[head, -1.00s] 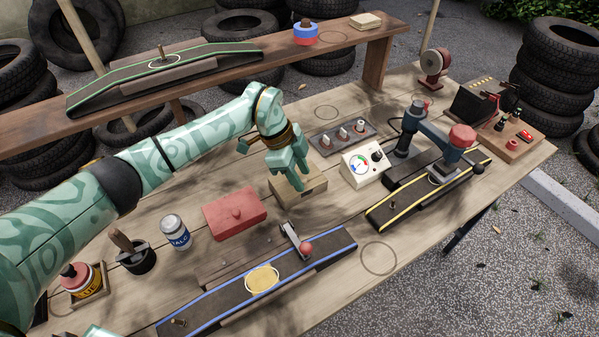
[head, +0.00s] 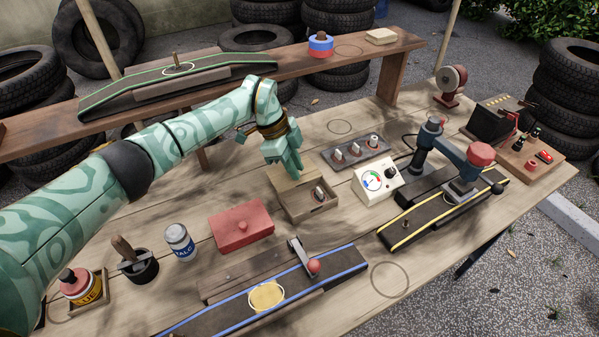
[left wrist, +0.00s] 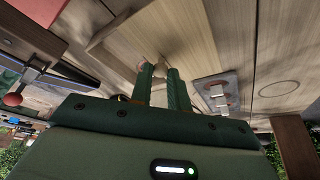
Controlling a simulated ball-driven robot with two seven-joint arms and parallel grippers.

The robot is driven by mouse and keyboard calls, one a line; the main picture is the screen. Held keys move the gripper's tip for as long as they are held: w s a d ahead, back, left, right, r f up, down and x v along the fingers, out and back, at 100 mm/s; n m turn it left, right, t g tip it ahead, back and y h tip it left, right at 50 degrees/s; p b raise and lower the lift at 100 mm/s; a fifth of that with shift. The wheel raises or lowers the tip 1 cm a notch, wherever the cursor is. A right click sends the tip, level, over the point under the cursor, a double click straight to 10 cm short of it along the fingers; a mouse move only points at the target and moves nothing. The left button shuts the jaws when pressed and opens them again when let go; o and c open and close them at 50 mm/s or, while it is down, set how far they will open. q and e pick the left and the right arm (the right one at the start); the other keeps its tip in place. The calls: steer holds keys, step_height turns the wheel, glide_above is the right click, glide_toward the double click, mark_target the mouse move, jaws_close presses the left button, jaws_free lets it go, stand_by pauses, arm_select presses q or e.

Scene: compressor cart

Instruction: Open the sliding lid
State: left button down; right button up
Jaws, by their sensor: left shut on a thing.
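A small wooden box (head: 309,208) stands on the workbench near the middle of the head view. Its sliding lid (head: 287,182) is slid part way toward the far left. The near right part of the box is open, and a small light and dark item (head: 319,194) shows inside. My left gripper (head: 287,173) points down at the lid and is shut on it, probably by a small knob. In the left wrist view the fingertips (left wrist: 161,72) are close together, with a pale knob-like piece between them. The fingers hide the grip in the head view. My right gripper is not in view.
A red lidded box (head: 242,228) stands left of the wooden box. A grey switch plate (head: 357,152) and a white dial meter (head: 376,181) stand to the right. A blue-edged track (head: 310,283) with a red-knobbed lever lies in front. Bare bench lies behind the box.

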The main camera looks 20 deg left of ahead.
arm_select(q)
steer(key=c, duration=1.3)
jaws_free()
steer(key=shift+c, duration=0.2)
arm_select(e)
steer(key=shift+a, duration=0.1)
